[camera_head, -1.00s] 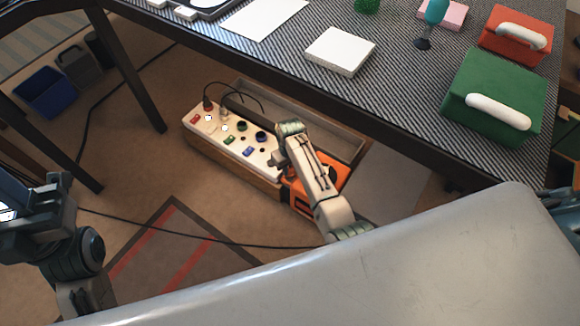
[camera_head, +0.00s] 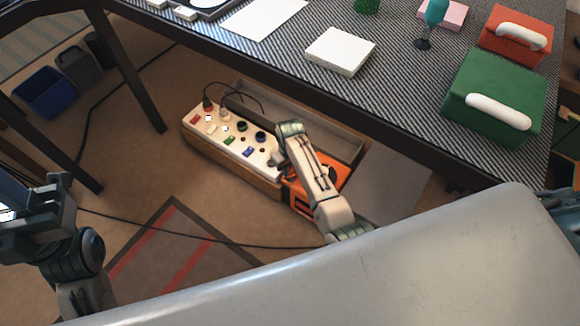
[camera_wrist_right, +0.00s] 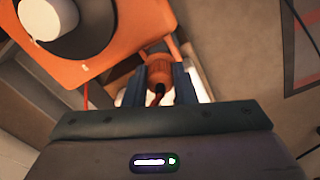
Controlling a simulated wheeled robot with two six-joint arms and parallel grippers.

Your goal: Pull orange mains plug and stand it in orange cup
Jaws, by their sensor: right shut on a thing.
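The orange mains plug (camera_wrist_right: 159,80) shows in the right wrist view, between the two fingers of my right gripper (camera_wrist_right: 158,85), which is shut on it. A dark cord leaves the plug toward the camera. A pale surface lies close behind it; I cannot tell if the plug still touches the strip. In the head view my right gripper (camera_head: 277,160) is at the right end of the white socket strip (camera_head: 217,133), and the plug is hidden there. I cannot make out an orange cup for certain. My left gripper (camera_head: 45,205) is at the left edge, away from the strip.
An orange box-like body (camera_head: 302,198), also in the wrist view (camera_wrist_right: 125,22), stands right beside the strip. A grey tray (camera_head: 300,116) lies behind it. The dark table (camera_head: 400,75) overhangs the area. Black cables cross the floor. A blue bin (camera_head: 45,92) stands far left.

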